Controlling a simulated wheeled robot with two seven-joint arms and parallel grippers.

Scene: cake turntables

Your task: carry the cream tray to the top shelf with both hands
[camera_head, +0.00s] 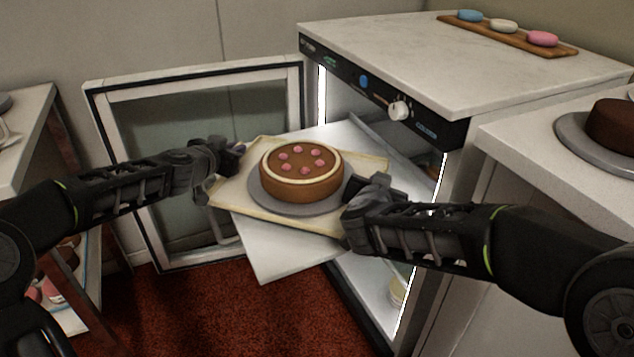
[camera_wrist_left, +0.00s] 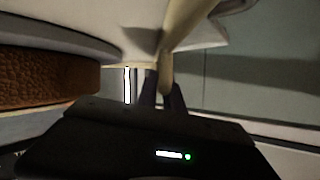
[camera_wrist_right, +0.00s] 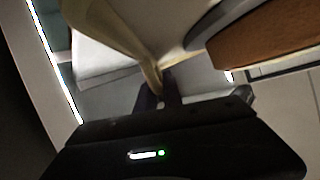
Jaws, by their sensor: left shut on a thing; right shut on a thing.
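The cream tray (camera_head: 232,188) is in the middle of the head view, in front of the open fridge. It carries a grey round board (camera_head: 262,203) with a brown cake (camera_head: 301,180) topped with pink dots. My left gripper (camera_head: 236,151) is shut on the tray's left edge; the rim also shows between its fingers in the left wrist view (camera_wrist_left: 168,68). My right gripper (camera_head: 366,192) is shut on the right edge, and the rim shows in the right wrist view (camera_wrist_right: 150,72). A white shelf (camera_head: 280,254) juts from the fridge below the tray; I cannot tell whether they touch.
The glass fridge door (camera_head: 180,112) stands open at the left. The fridge (camera_head: 385,112) has a control panel and a marble top with a wooden board (camera_head: 508,34) of colored pieces. A counter with a chocolate cake (camera_head: 612,125) is at the right.

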